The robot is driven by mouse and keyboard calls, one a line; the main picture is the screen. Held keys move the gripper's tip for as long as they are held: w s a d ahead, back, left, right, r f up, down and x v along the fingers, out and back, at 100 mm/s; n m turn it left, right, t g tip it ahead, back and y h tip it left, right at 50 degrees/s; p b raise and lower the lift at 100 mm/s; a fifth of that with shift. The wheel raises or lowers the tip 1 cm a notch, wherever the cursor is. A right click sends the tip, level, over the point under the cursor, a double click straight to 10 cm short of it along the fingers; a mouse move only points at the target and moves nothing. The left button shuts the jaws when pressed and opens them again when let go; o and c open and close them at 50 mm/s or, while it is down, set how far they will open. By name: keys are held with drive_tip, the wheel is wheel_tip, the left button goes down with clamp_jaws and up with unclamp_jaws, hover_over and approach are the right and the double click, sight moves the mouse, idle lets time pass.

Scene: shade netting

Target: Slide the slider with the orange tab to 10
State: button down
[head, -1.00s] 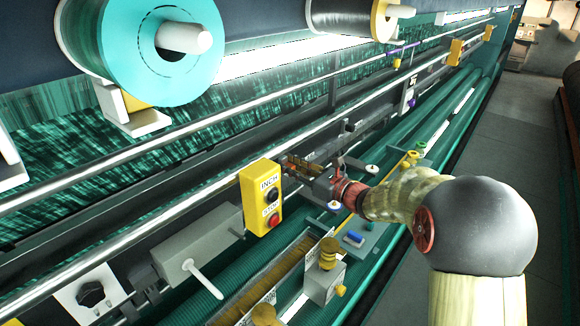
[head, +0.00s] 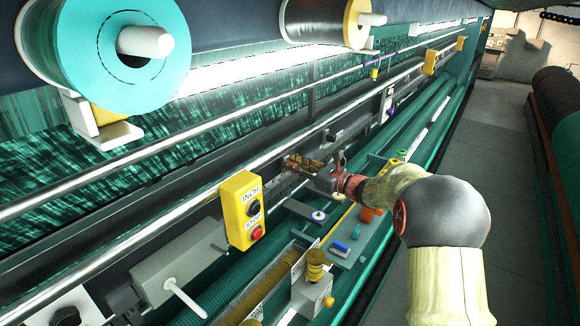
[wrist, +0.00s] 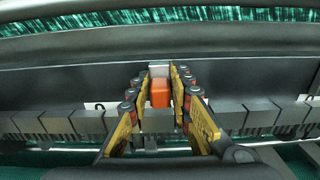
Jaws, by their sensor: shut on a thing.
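The orange tab (wrist: 160,94) of the slider shows in the wrist view, in the middle between the two fingers. My gripper (wrist: 159,84) is shut on the tab, with a yellow-edged finger on each side of it. A pale block (wrist: 159,70) shows just beyond the tab. In the head view my gripper (head: 294,162) is at the dark machine rail, to the right of the yellow button box; the tab itself cannot be made out there. No scale numbers near the slider are readable.
The yellow INCH/STOP box (head: 243,210) stands left of my gripper. A steel bar (head: 160,216) runs along the machine beside it. Below my arm are a grey-green tray (head: 366,232) with small parts and a brass-knobbed block (head: 313,288). The floor aisle (head: 497,190) is clear at right.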

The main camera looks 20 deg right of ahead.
drive_tip(key=c, duration=1.7)
unclamp_jaws()
drive_tip(key=shift+s, duration=0.1)
drive_tip(key=v, duration=1.1)
drive_tip(key=shift+s+d, duration=0.25)
drive_tip(key=shift+s, duration=0.05)
